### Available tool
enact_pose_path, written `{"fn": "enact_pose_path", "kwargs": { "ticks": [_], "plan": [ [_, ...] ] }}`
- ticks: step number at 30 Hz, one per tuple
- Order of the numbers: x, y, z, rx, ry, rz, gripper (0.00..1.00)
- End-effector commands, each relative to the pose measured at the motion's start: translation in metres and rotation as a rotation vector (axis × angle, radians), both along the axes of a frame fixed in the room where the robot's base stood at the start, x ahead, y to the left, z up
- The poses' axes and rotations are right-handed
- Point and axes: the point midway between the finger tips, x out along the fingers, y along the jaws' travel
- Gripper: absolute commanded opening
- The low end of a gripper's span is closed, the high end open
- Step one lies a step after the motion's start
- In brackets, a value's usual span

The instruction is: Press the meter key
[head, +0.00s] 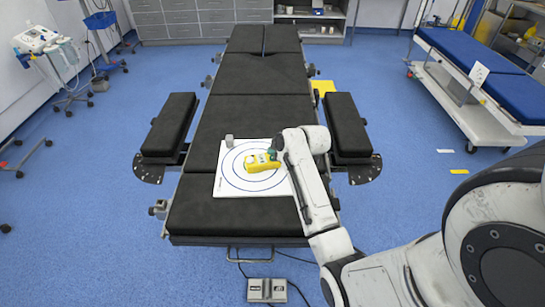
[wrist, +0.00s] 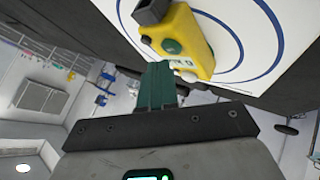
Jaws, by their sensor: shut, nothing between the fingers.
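The yellow meter (head: 261,166) lies on a white board with blue rings (head: 226,186) on the operating table.
The black table (head: 250,110) is otherwise clear. Padded arm boards (head: 348,125) flank it. A pedal (head: 267,290) lies on the floor.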

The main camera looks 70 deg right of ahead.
Motion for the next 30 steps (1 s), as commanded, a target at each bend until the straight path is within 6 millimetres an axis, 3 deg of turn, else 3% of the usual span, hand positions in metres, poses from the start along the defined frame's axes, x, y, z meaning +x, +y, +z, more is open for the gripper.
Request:
{"fn": "enact_pose_path", "kwargs": {
  "ticks": [20, 30],
  "plan": [
    [0.000, 0.000, 0.059, 0.000, 0.000, 0.000, 0.00],
    [0.000, 0.000, 0.060, 0.000, 0.000, 0.000, 0.00]
  ]
}}
